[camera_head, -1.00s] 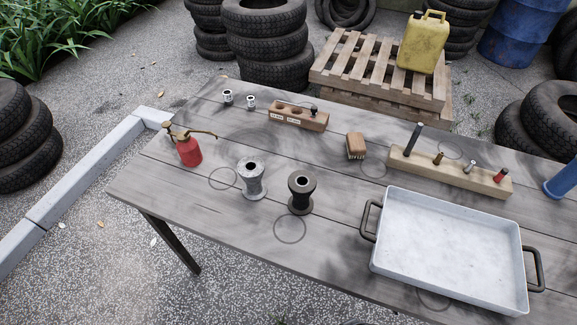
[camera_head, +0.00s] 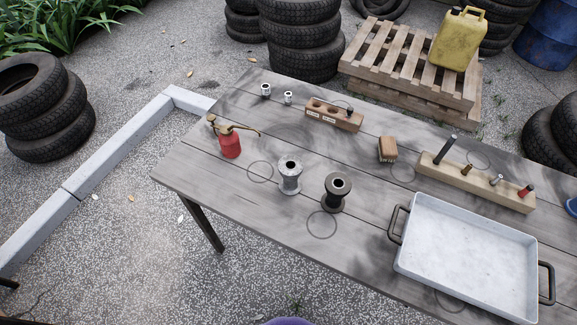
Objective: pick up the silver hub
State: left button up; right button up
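The silver hub (camera_head: 290,177) is a grey metal spool shape with a flange at each end and a dark bore in its top. It stands upright on the wooden table (camera_head: 270,222), left of a dark hub (camera_head: 336,194) of similar shape. The two hubs are apart. Nothing covers the silver hub. Neither of my grippers is in view.
A red oil can (camera_head: 230,145) stands behind and left of the silver hub. A white tray (camera_head: 400,254) with dark handles is at the right. Behind are a brush (camera_head: 388,150), a drilled wooden block (camera_head: 334,117) and a peg rack (camera_head: 476,183).

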aim_at(290, 167)
jog(key=i+j+z, duration=0.15)
jog(key=j+z, duration=0.35)
jog(key=j, duration=0.35)
jog(key=j+z, duration=0.45)
jog(key=j, duration=0.45)
